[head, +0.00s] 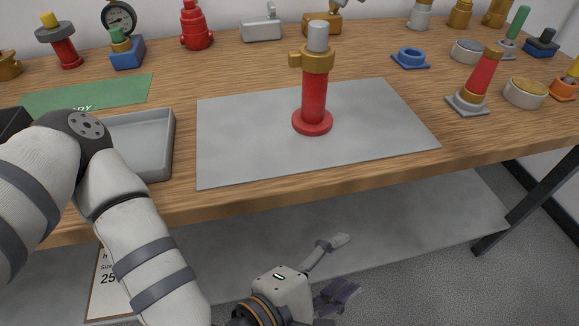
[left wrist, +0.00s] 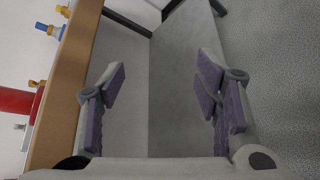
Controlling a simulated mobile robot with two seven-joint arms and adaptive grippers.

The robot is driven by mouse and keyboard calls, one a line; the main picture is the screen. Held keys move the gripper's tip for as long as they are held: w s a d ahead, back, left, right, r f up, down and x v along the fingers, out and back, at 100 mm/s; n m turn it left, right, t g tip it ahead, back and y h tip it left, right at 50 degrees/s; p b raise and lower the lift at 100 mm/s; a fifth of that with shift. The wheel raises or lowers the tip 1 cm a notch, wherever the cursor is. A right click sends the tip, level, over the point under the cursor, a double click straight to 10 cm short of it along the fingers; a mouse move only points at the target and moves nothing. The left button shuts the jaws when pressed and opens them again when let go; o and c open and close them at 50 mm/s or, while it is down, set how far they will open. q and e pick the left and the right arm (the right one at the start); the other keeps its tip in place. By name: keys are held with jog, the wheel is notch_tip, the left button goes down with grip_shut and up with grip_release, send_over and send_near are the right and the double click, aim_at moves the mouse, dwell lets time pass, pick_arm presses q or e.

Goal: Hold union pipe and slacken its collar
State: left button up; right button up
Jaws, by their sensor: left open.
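The union pipe (head: 314,97) stands upright on a grey mat (head: 235,150) in the middle of the workbench. It has a red body with a round foot, a brass collar (head: 317,58) with a side lug, and a grey top end. My left gripper (head: 342,266) is open and empty. It is in front of the bench edge and below the bench top, well apart from the pipe. The left wrist view shows its two purple-padded fingers spread (left wrist: 162,78), with only floor and shelf between them. My right gripper is not in view.
A grey tray (head: 142,128) and a green mat (head: 90,95) lie left of the grey mat. A red and brass fitting (head: 480,77) stands to the right, near round tins. Several other fittings and a gauge line the back. The bench edge and a lower shelf (head: 430,225) are near my left gripper.

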pick_arm(q)
jog(key=w+r+n+t, duration=0.2)
jog(key=r, duration=0.1)
jog(key=w+r+n+t, duration=0.2)
jog(key=r+n, duration=0.1)
jog(key=r, duration=0.1)
jog(key=w+a+r+n+t, duration=0.1)
jog(key=w+r+n, duration=0.1)
jog(key=w+r, duration=0.1)
jog(key=shift+w+a+r+n+t+y, duration=0.1)
jog(key=shift+r+n+t+y, duration=0.25)
jog(key=shift+r, duration=0.2)
jog(key=n+t+y, duration=0.2)
jog(key=n+y, duration=0.2)
jog(key=n, duration=0.5)
send_near(310, 108)
jog(key=shift+w+d+r, duration=0.15)
jog(key=shift+d+r, duration=0.05)
jog(key=shift+w+n, duration=0.35)
jog(key=shift+w, duration=0.05)
jog(key=x, duration=1.1)
jog(key=shift+w+f, duration=0.1)
grip_shut()
jog(key=c, duration=1)
grip_release()
grip_shut()
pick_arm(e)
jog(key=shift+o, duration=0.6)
